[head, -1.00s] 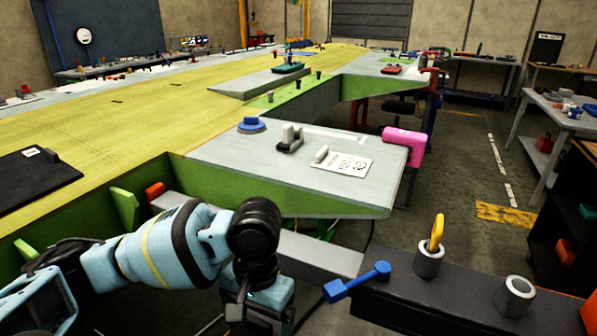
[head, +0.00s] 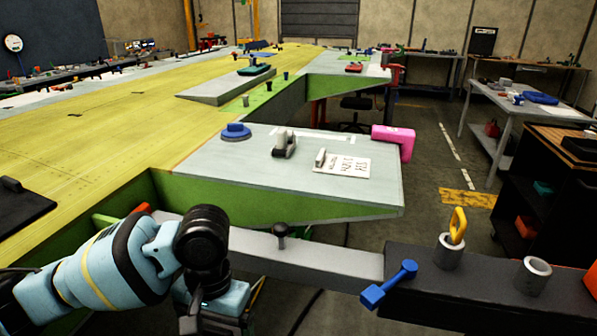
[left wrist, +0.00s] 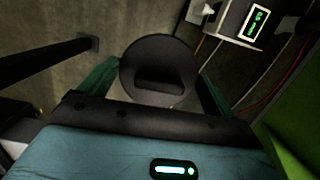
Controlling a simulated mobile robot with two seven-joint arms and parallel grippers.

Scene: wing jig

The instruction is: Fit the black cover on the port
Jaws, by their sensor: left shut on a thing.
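In the left wrist view, a round black disc with a raised grip bar, seemingly the black cover (left wrist: 158,72), sits between the green fingers of my left gripper (left wrist: 157,88). The gripper is shut on it. In the head view my left arm reaches in from the lower left with its wrist bent down. Its fingers and the cover are hidden there. I cannot make out the port in either view. My right gripper is not in view.
A grey beam (head: 330,258) with a black knob (head: 281,236) runs beside my left wrist. A blue tool (head: 389,285) and two cups, one holding a yellow-handled item (head: 458,224), are to the right. The wing panel (head: 240,170) carries small parts and a pink clamp (head: 393,141).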

